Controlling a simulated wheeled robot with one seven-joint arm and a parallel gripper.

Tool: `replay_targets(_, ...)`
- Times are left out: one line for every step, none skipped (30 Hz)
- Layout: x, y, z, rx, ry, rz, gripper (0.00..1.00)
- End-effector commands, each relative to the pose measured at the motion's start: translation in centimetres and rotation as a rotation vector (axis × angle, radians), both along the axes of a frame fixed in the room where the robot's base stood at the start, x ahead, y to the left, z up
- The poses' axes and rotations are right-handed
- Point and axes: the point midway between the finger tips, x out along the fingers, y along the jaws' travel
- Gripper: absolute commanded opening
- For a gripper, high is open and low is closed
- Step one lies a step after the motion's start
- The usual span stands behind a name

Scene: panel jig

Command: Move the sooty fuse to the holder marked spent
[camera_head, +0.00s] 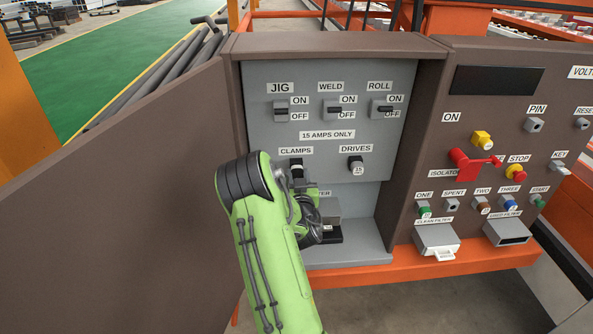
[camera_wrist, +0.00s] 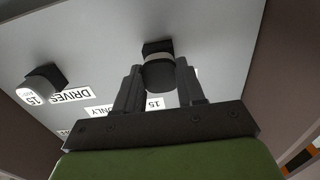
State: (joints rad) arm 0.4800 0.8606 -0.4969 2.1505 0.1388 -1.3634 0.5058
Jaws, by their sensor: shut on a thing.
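A dark, sooty-looking fuse (camera_wrist: 159,76) with a pale band sits at the dark clamps holder (camera_wrist: 157,46) in the wrist view. My gripper (camera_wrist: 157,82) is shut on it, one finger on each side. In the head view my gripper (camera_head: 298,180) is below the CLAMPS label and hides most of the fuse. I cannot tell whether the fuse is fully seated. The holder marked spent (camera_head: 447,208) is a small grey socket on the right panel, between the ONE and TWO buttons, and it looks empty.
A whitish fuse marked 15 (camera_head: 357,168) sits in the drives holder. A red isolator handle (camera_head: 472,163) sticks out above the spent holder. An open brown door (camera_head: 120,200) stands at left. The clean filter drawer (camera_head: 437,240) juts out below.

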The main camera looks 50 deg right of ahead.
Motion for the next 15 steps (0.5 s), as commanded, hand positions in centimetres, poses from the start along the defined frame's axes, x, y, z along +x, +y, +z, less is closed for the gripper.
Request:
replay_targets(-0.06, 0.08, -0.02, 0.0, 0.0, 0.0, 0.02)
replay_targets(-0.09, 0.12, -0.03, 0.0, 0.0, 0.0, 0.02)
replay_targets(-0.14, 0.17, -0.03, 0.0, 0.0, 0.0, 0.02)
replay_targets(-0.17, 0.21, -0.03, 0.0, 0.0, 0.0, 0.02)
replay_targets(-0.2, 0.25, -0.03, 0.0, 0.0, 0.0, 0.02)
replay_targets(-0.24, 0.31, -0.03, 0.0, 0.0, 0.0, 0.02)
replay_targets(-0.28, 0.34, -0.03, 0.0, 0.0, 0.0, 0.02)
replay_targets(-0.31, 0.38, -0.03, 0.0, 0.0, 0.0, 0.02)
replay_targets(-0.35, 0.43, -0.02, 0.0, 0.0, 0.0, 0.02)
replay_targets(-0.37, 0.46, -0.02, 0.0, 0.0, 0.001, 0.02)
replay_targets(-0.39, 0.49, -0.02, 0.0, 0.0, 0.001, 0.02)
replay_targets(-0.41, 0.52, -0.01, 0.0, 0.0, 0.001, 0.02)
replay_targets(-0.46, 0.55, -0.02, 0.0, 0.0, 0.0, 0.02)
replay_targets(-0.53, 0.64, -0.03, 0.0, 0.0, 0.0, 0.02)
replay_targets(-0.66, 0.79, -0.04, 0.0, 0.0, 0.0, 0.02)
